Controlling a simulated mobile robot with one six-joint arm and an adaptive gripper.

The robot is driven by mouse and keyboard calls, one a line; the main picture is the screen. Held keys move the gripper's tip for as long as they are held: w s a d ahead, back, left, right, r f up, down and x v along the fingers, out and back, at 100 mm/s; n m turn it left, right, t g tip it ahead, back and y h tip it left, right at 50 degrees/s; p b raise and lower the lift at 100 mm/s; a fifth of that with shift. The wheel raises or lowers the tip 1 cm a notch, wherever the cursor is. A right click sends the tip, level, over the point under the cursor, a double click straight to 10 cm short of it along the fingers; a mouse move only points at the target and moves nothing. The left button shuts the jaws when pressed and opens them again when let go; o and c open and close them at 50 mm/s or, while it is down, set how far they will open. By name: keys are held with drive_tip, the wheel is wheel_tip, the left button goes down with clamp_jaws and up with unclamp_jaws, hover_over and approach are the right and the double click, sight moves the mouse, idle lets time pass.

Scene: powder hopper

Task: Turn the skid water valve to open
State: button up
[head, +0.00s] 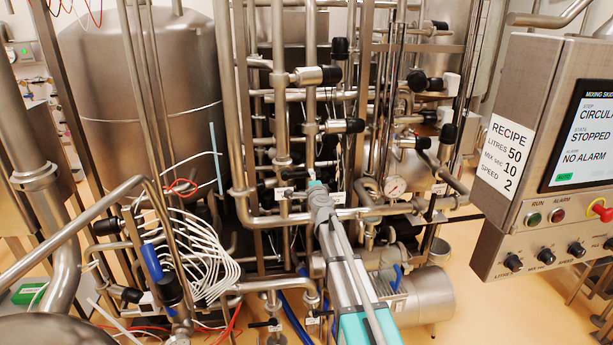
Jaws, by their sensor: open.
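My arm reaches from the bottom centre up into the pipework. My gripper (315,181) is at its far end, in front of the pipe frame; its fingers are small and hard to make out, and I see nothing held. A small black handle (284,192) with a white tag sits just left of my gripper, apart from it as far as I can tell. Another black lever (264,323) with a tag is low on the pipes, left of my arm. The tags are too small to read, so I cannot tell which is the skid water valve.
A control panel (545,225) at the right reads STOPPED and NO ALARM; a recipe card (508,155) is on it. A steel tank (145,80) stands at the back left. White hoses (200,255) and pipes crowd the left. A motor (425,295) is right of my arm.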

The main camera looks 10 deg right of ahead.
sight(308, 175)
drive_tip(key=shift+w, duration=2)
clamp_jaws()
drive_tip(key=shift+a, duration=0.35)
drive_tip(key=shift+d, duration=0.2)
drive_tip(key=shift+a+r, duration=0.1)
drive_tip(key=shift+a, duration=0.05)
